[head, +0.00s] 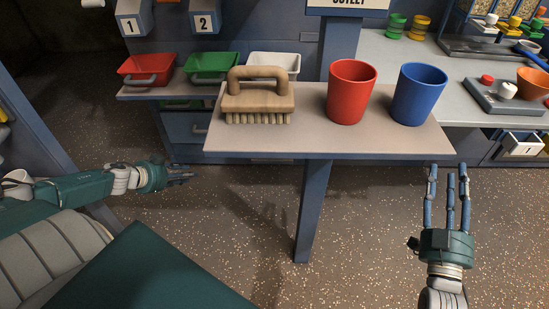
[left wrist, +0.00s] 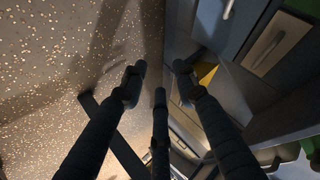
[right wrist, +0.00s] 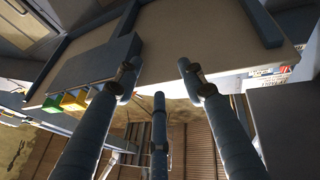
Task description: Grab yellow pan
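No pan that is clearly yellow shows in the head view. A red pan (head: 146,70), a green pan (head: 211,67) and a white pan (head: 273,66) stand in a row on the back shelf. A yellow patch (left wrist: 206,74) shows among the drawers in the left wrist view; I cannot tell whether it is a pan. My left gripper (head: 187,174) is open and empty, low over the floor, left of the table and below the shelf. My right gripper (head: 449,174) is open and empty, in front of the table's right end.
A table (head: 310,147) holds a wooden brush (head: 258,96), a red cup (head: 351,92) and a blue cup (head: 419,94). A counter (head: 395,54) at right carries stacked cups, an orange bowl (head: 533,84) and a button panel (head: 503,95). A table leg (head: 312,212) stands between my grippers.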

